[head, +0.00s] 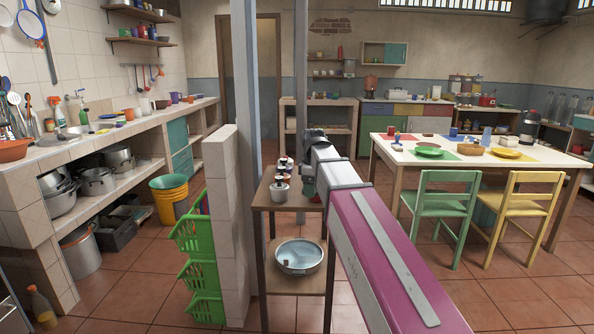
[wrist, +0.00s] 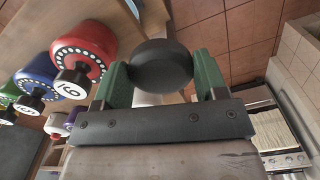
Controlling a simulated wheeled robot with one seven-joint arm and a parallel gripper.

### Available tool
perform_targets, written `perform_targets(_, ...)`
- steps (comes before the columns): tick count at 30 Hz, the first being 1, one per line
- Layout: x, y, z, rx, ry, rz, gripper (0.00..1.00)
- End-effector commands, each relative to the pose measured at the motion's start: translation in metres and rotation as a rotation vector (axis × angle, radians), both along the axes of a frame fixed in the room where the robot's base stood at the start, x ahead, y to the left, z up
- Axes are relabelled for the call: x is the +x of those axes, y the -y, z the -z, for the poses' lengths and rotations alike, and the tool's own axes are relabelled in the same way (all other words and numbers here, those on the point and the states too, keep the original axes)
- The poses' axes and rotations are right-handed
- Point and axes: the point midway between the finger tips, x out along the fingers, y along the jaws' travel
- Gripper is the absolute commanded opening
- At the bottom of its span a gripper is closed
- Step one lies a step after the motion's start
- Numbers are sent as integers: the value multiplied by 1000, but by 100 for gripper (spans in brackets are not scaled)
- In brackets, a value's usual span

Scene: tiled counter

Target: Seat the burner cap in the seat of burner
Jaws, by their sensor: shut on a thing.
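The burner cap (wrist: 162,66) is a dark round disc in the wrist view. My gripper (wrist: 163,72) has its two green fingers on either side of the disc, shut on it. In the head view my gripper (head: 309,188) is small and mostly hidden behind my own arm, by the wooden stand; the cap cannot be made out there. I cannot make out the burner seat in either view. A pale unit with a ribbed panel and round knobs (wrist: 284,160) shows at the lower right of the wrist view; I cannot tell whether it holds the burner.

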Motion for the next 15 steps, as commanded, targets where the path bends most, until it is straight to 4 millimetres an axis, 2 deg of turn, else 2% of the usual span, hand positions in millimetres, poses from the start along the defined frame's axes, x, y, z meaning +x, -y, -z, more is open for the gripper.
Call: perform_targets(15,-50,106,60,-1,-1,949,37)
